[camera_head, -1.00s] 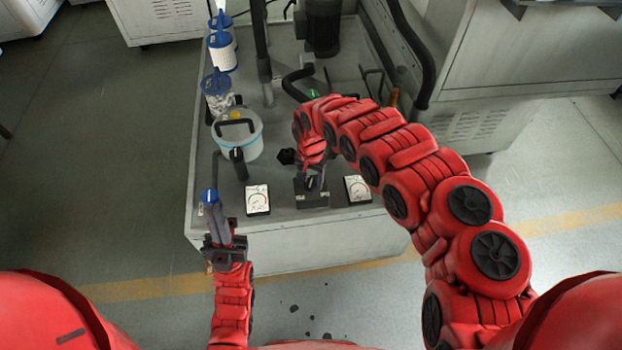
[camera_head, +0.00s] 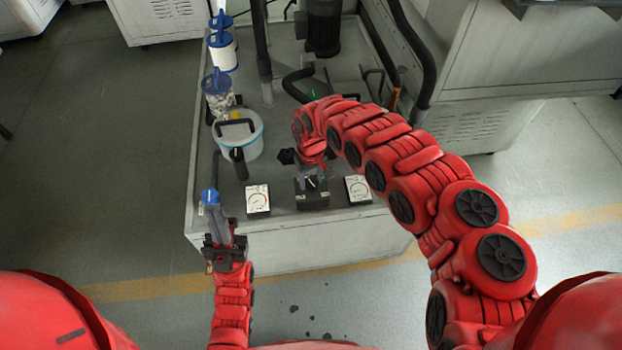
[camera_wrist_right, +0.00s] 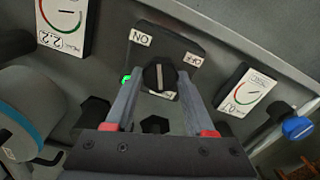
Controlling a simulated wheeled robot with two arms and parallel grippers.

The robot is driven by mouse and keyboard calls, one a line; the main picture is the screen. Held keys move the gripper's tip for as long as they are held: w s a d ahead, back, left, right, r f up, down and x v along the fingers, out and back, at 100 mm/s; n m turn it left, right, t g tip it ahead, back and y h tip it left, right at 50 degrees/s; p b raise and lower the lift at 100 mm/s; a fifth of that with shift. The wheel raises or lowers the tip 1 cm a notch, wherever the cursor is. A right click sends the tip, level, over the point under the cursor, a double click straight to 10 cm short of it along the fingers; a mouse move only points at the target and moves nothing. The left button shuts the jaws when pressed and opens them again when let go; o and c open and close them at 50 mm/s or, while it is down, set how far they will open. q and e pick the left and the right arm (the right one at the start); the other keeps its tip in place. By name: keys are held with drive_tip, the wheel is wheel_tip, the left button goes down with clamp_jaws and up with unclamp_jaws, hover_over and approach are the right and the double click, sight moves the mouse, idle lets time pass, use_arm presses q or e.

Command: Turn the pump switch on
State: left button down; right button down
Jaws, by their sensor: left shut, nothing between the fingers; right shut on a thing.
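The pump switch is a black knob (camera_wrist_right: 160,78) with a pale line, on a dark box (camera_head: 312,196) at the front of the grey console. In the right wrist view an ON label (camera_wrist_right: 141,38) is at its upper left and an OFF label (camera_wrist_right: 192,60) at its upper right. The pale line points up between the two labels. My right gripper (camera_head: 314,182) is shut on the knob, with one finger on each side.
White dial gauges stand left (camera_head: 257,199) and right (camera_head: 358,189) of the switch box. A blue-white bucket (camera_head: 238,135) with a black handle is behind the left gauge. The floor left of the console is clear.

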sight(311, 182)
drive_tip(key=shift+s+n, duration=0.1)
drive_tip(key=shift+n, duration=0.4)
drive_tip(key=shift+c, duration=1.3)
unclamp_jaws()
drive_tip(key=shift+r, duration=0.5)
wheel_tip(311, 182, up, 16)
drive_tip(key=shift+r+p, duration=0.2)
drive_tip(key=shift+p, duration=0.25)
